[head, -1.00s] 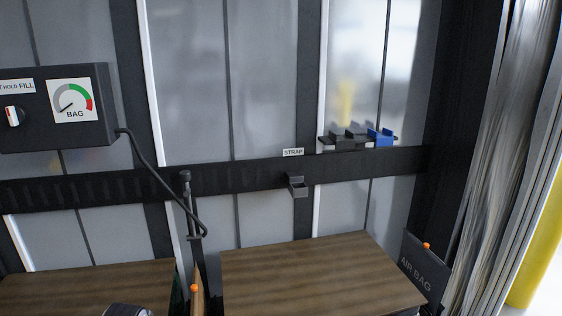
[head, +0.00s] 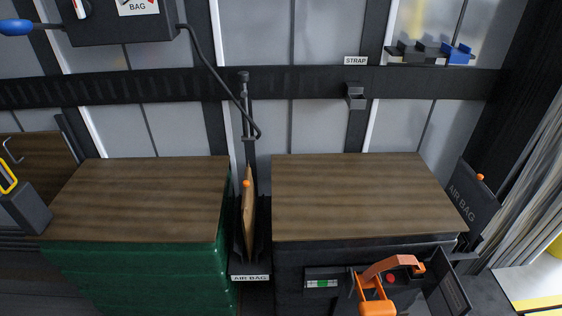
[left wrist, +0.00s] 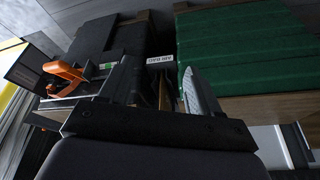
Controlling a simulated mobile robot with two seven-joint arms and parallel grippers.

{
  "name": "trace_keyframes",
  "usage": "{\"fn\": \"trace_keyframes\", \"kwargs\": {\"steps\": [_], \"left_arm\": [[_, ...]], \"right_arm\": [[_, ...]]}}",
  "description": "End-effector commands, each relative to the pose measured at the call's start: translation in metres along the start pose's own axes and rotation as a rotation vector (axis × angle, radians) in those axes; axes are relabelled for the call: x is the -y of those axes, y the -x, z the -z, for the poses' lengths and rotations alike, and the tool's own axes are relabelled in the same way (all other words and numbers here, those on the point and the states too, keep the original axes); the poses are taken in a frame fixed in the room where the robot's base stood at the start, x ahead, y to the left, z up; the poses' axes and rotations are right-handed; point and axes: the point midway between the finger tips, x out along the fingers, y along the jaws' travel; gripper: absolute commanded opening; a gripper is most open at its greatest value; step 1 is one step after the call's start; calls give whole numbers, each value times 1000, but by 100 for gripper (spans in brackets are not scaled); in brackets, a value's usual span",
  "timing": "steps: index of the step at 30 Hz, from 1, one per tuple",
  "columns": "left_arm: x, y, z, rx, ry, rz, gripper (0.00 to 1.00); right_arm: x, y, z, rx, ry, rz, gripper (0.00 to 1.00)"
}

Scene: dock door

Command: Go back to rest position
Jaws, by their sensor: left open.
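My left gripper (left wrist: 160,72) is open in the left wrist view, with a dark finger and a pale finger spread apart and nothing between them. The wrist view looks at the crates upside down. The AIR BAG label (left wrist: 159,60) and the gap between the crates show beyond the fingertips. The left gripper does not show in the head view. My right gripper is in neither view.
A green crate (head: 130,270) and a black crate (head: 300,259) have wooden tops, both bare. A brown air bag (head: 249,215) stands in the gap between them. An orange-handled tool (head: 375,290) sits at the black crate's front. A hose (head: 213,75) hangs behind.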

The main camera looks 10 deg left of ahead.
Motion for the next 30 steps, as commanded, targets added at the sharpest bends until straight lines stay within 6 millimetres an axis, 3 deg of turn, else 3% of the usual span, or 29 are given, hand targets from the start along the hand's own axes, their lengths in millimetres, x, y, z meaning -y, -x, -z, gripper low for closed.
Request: {"fn": "trace_keyframes", "kwargs": {"steps": [18, 30], "left_arm": [[-15, -89, 28, -436, -10, -36, 63], [-20, -101, 29, -590, -9, -48, 63]], "right_arm": [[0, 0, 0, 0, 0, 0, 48], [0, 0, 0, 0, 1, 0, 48]]}}
